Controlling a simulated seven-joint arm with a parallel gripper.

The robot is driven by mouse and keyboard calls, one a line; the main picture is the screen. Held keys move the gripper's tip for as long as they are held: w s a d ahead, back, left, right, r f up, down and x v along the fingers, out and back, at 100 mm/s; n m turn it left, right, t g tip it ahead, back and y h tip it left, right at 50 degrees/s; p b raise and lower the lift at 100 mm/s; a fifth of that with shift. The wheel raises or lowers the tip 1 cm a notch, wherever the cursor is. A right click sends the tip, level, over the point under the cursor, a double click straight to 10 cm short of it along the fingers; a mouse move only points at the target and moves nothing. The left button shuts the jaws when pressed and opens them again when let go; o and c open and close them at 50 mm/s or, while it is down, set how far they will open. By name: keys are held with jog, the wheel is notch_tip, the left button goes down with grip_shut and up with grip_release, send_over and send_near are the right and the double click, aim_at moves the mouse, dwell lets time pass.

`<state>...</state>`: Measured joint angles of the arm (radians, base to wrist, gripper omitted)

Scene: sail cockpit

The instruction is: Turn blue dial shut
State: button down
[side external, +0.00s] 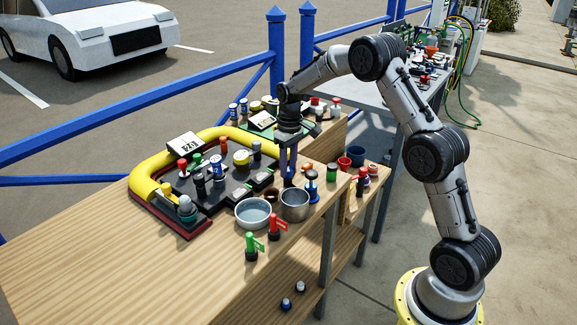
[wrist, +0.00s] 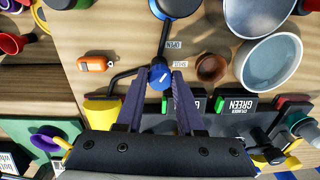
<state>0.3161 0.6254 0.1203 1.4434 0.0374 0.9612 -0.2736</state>
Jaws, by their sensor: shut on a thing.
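The blue dial (wrist: 157,77) is a small round knob with a white mark on its top, in the middle of the wrist view. A small OPEN label (wrist: 175,44) and a SHUT label (wrist: 179,64) are beside it on the wood, above and to its right. Dark pipes meet at the dial. My gripper (wrist: 163,84) has its two purple fingers on either side of the dial, shut on it. In the side external view my gripper (side external: 289,184) points down at the bench top, and the dial is hidden there.
A pale blue bowl (side external: 253,226) and a grey metal pot (side external: 295,216) stand close by the gripper. A brown cup (wrist: 212,69) and an orange item (wrist: 96,63) flank the dial. The black control panel (side external: 215,207) with a yellow pipe (side external: 146,180) lies to the left.

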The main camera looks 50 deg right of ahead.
aim_at(290, 169)
jog(key=m, duration=1.1)
jog(key=shift+a+m, duration=0.1)
jog(key=shift+m, duration=0.2)
jog(key=shift+r, duration=0.1)
dwell(0.3)
jog(key=c, duration=0.5)
grip_release()
jog(key=r, duration=1.3)
jog(key=shift+s+r, duration=0.2)
jog(key=shift+r, duration=0.2)
